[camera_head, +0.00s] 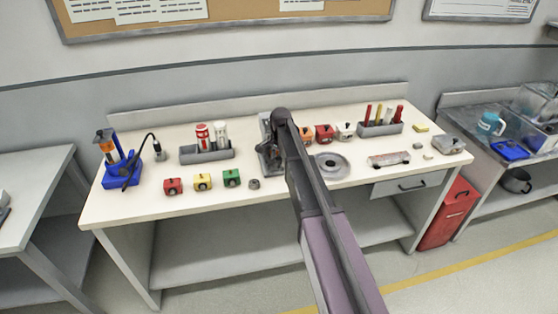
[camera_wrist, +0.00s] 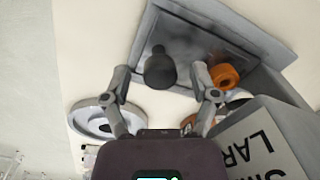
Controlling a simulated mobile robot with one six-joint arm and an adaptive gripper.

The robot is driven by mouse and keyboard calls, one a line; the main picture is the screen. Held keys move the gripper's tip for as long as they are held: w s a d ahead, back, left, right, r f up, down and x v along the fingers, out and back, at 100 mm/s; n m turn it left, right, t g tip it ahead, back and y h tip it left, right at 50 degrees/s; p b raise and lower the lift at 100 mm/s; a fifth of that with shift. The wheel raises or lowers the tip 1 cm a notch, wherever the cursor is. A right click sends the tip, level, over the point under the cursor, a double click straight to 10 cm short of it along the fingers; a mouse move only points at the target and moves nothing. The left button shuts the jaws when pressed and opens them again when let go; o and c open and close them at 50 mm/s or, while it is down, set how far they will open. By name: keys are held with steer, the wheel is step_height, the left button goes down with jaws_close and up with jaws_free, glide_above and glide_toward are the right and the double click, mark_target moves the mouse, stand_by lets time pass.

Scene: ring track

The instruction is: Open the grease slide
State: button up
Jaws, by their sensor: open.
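A grey fixture (camera_head: 265,158) stands mid-bench, partly hidden behind my arm; it may be the grease slide, but I see no label naming it. In the wrist view a grey plate with raised edges (camera_wrist: 205,24) carries a dark upright knob (camera_wrist: 160,70) and an orange ring-shaped part (camera_wrist: 224,76). My gripper (camera_wrist: 161,78) is open, its two fingers apart, with the knob appearing between the fingertips. I cannot tell whether they touch it.
Red, yellow and green blocks (camera_head: 202,182) line the bench front. A grey rack (camera_head: 206,155) stands left, a round grey disc (camera_head: 331,166) right. A blue stand with a hose (camera_head: 122,176) is at far left. A lettered box (camera_wrist: 262,148) sits close right of my gripper.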

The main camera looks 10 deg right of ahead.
jaws_close()
steer(key=s, duration=1)
steer(key=shift+d, duration=0.25)
steer(key=shift+w, duration=0.1)
jaws_free()
steer(key=shift+w, duration=0.1)
